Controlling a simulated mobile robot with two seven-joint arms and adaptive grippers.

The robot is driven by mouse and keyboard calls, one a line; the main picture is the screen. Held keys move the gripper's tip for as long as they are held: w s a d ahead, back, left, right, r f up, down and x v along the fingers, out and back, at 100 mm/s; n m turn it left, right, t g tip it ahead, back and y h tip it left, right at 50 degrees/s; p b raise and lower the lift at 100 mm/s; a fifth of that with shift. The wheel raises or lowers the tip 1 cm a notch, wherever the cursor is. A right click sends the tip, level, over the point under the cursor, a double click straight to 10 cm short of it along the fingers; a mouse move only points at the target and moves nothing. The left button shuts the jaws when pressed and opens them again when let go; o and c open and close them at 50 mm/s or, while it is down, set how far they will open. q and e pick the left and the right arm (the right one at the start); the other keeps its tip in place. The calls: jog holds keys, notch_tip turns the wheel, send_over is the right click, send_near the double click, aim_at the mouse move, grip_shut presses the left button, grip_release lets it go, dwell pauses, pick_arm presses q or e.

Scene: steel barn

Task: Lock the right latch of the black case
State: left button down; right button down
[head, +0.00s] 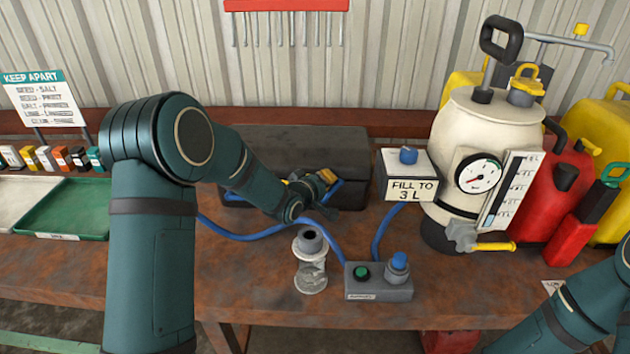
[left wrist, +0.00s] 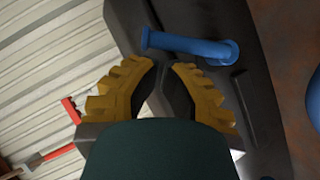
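The black case (head: 290,142) lies closed on the bench at the back, partly hidden by my left arm. My left gripper (head: 325,184) is at the front right of the case, close to a blue latch bar (head: 336,189). The blue latch bar (left wrist: 190,47) lies just beyond the fingertips on the dark case; contact cannot be told. Another blue latch part (head: 234,197) shows at the case's left. My right gripper is out of view.
A blue hose (head: 235,234) crosses the bench in front of the case. A glass-and-metal cylinder (head: 311,262) and grey button box (head: 378,282) stand in front. The "FILL TO 3 L" box (head: 407,174) and white sprayer tank (head: 487,130) are close on the right.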

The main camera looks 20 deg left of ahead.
pick_arm(q)
jog(key=shift+w+d+f, duration=0.15)
